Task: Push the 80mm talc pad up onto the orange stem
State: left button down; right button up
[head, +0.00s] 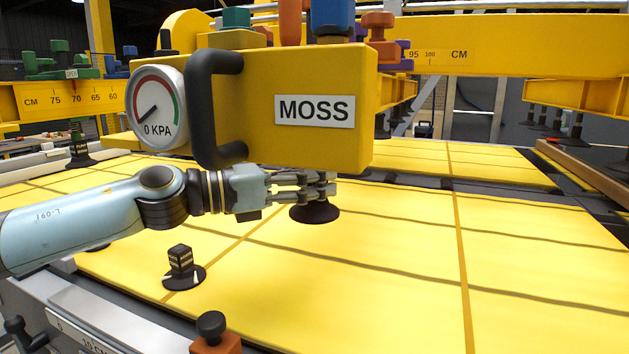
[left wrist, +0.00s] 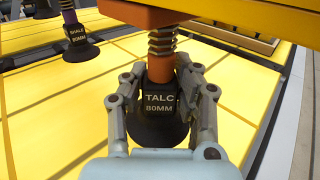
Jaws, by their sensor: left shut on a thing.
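The black talc pad (left wrist: 160,104), lettered TALC 80MM, is held upright between the two fingers of my left gripper (left wrist: 162,100) in the left wrist view. In the head view, my left gripper (head: 322,188) is below the yellow MOSS block, and the pad's dark cup (head: 314,213) shows under the fingers. The orange stem with its copper spring (left wrist: 162,42) comes down from an orange block right above the pad. Its lower end meets or overlaps the pad's top; I cannot tell whether it is seated. In the head view the MOSS block hides the stem. My right gripper is not in view.
The yellow MOSS block (head: 255,105) with black handle and gauge reading 0 KPA hangs close above my left wrist. A loose black pad (head: 183,270) stands on the yellow sheet (head: 370,270). A SHALE 80MM pad (left wrist: 76,42) hangs on a neighbouring purple stem.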

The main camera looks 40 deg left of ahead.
pick_arm(q)
jog(key=shift+r, duration=0.1)
jog(key=c, duration=0.9)
grip_release()
